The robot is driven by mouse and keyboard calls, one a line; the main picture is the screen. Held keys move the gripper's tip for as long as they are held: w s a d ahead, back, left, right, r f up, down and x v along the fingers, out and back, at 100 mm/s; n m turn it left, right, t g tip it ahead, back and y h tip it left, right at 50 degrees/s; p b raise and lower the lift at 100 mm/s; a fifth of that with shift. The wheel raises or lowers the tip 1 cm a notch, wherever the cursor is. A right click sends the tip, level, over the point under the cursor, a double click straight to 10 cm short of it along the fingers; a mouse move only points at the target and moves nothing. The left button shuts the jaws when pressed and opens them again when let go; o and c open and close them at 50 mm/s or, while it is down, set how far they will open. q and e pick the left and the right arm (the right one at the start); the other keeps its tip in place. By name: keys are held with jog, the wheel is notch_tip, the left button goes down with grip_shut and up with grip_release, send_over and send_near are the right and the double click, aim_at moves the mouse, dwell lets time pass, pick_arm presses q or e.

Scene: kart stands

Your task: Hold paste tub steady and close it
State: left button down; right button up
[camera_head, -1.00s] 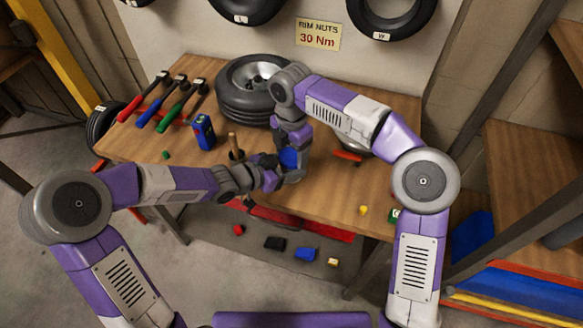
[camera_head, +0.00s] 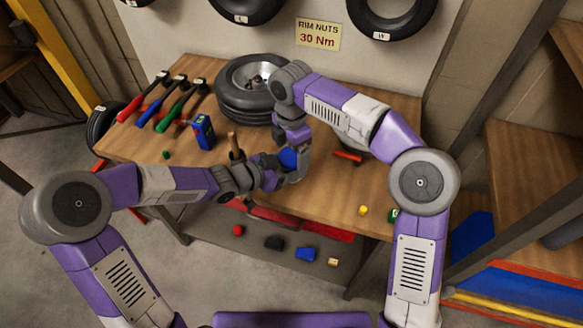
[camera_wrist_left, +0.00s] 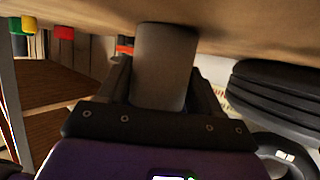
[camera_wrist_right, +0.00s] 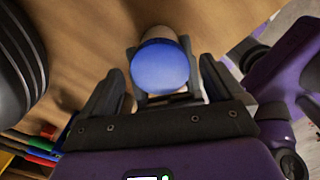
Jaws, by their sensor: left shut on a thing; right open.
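The paste tub (camera_wrist_left: 163,65) is a grey cylinder standing on the bench. My left gripper (camera_head: 277,176) is shut on its body from the side. Its blue lid (camera_wrist_right: 160,66) faces my right wrist camera, with a pale part of the tub showing behind it. I cannot tell whether the lid is fully seated. The lid also shows in the head view (camera_head: 288,158). My right gripper (camera_wrist_right: 162,72) is open above the tub, its fingers spread on either side of the lid, apart from it in the picture.
A wheel (camera_head: 243,108) lies behind the tub. A blue box (camera_head: 204,132) and an upright wooden handle (camera_head: 233,142) stand to the left. Several colored-handled tools lie at the back left. A red-handled item (camera_head: 348,156) lies to the right.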

notch_tip(320, 180, up, 4)
jog(key=shift+r, duration=0.1)
jog(key=shift+c, duration=0.4)
jog(key=shift+a+r+n, duration=0.1)
jog(key=shift+r+n, duration=0.25)
jog(key=shift+n, duration=0.05)
jog(key=shift+r+n, duration=1.3)
jog(key=shift+r, duration=0.05)
jog(key=shift+f, duration=0.1)
jog(key=shift+f, duration=3.95)
jog(key=shift+c, duration=0.3)
